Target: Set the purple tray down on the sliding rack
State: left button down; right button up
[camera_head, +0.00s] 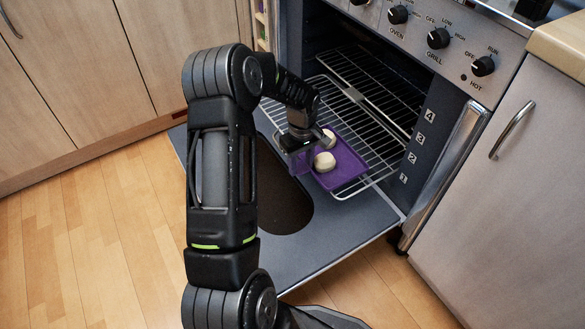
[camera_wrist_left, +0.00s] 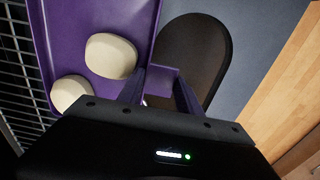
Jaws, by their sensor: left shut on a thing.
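The purple tray (camera_head: 346,168) is at the front part of the wire sliding rack (camera_head: 370,98), just outside the oven opening. It carries two pale, bun-like rolls (camera_head: 324,161). I cannot tell whether its underside touches the rack or hangs slightly above it. My left gripper (camera_head: 299,160) is at the tray's near left edge. In the left wrist view, my left gripper (camera_wrist_left: 160,92) is shut on a purple handle part of the tray (camera_wrist_left: 135,14). The rack's bars (camera_wrist_left: 14,85) show along the left of that view. My right gripper is not in view.
The oven door (camera_head: 340,232) is folded down flat, with a dark window (camera_wrist_left: 195,55) below the gripper. Side walls with numbered levels (camera_head: 418,140) bound the oven opening. Cabinets stand on both sides, and wooden floor (camera_head: 100,240) lies in front.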

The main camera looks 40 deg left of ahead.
pick_arm(q)
jog(key=w, duration=0.2)
jog(key=w+d+b, duration=0.1)
jog(key=w, duration=0.1)
jog(key=shift+d+f, duration=0.1)
jog(key=shift+f, duration=0.15)
jog(key=shift+w+f, duration=0.15)
jog(key=shift+f, duration=0.1)
jog(key=shift+f+b, duration=0.5)
jog(key=shift+f, duration=0.05)
jog(key=c, duration=0.7)
grip_release()
notch_tip(320, 180, up, 8)
jog(key=p, duration=0.3)
jog(key=shift+f, duration=0.1)
